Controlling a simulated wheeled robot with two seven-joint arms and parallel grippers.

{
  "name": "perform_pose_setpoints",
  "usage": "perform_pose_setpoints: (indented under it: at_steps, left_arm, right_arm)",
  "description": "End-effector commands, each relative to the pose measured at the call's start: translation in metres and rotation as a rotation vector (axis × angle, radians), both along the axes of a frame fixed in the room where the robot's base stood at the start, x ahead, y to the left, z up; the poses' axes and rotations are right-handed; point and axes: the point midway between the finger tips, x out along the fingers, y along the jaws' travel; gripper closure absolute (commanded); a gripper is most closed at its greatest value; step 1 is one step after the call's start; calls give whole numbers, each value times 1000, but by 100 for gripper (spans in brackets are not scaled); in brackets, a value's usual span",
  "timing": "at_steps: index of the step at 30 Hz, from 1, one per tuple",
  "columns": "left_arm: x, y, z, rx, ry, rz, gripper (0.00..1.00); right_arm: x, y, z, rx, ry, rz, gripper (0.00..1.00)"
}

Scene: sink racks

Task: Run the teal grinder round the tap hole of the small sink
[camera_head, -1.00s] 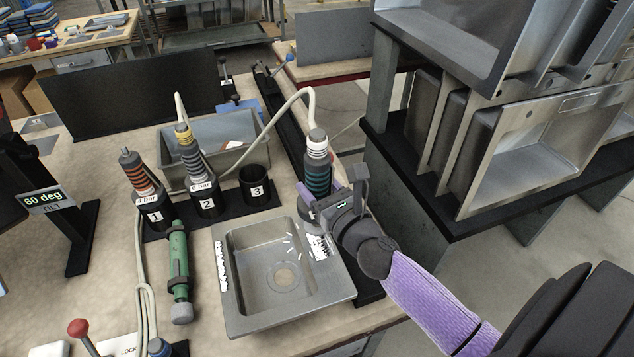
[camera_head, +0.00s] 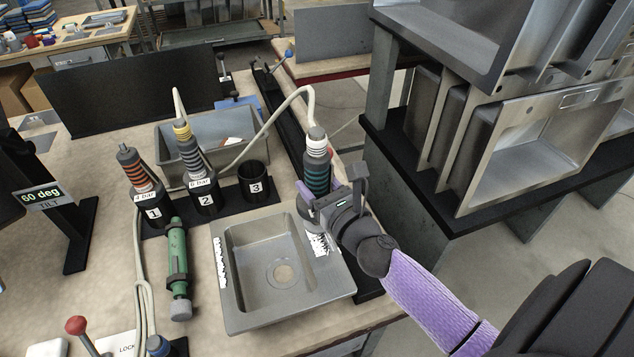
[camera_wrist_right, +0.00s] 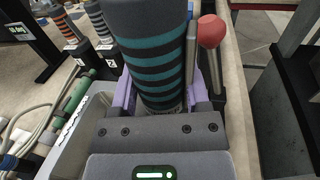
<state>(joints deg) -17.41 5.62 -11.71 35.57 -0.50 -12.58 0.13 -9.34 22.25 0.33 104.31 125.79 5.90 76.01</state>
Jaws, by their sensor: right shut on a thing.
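The teal-banded grinder (camera_head: 317,172) stands upright, its hose rising from its top. My right gripper (camera_head: 325,203) is shut on its lower body, above the back right corner of the small sink (camera_head: 235,308). In the right wrist view the grinder (camera_wrist_right: 152,55) fills the middle between the purple fingers. The grinder's lower end and the tap hole are hidden behind my gripper, so I cannot tell whether they touch. White marks lie on the sink's right rim beside my gripper. My left gripper is not in view.
Orange-banded (camera_head: 138,172) and yellow-topped (camera_head: 188,147) tools stand in holders 1 and 2; holder 3 (camera_head: 255,183) is empty. A green tool (camera_head: 177,262) lies left of the sink. A grey bin (camera_head: 225,128) is behind. Stacked sinks (camera_head: 535,160) stand at the right.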

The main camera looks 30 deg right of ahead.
Motion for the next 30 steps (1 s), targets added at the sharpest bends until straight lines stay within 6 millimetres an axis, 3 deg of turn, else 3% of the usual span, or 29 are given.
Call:
perform_pose_setpoints:
  at_steps: [7, 30]
  left_arm:
    - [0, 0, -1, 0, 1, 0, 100]
    - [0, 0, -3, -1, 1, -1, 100]
  right_arm:
    - [-2, 1, -1, 1, -2, 1, 100]
    - [-48, 12, -4, 0, -1, 0, 100]
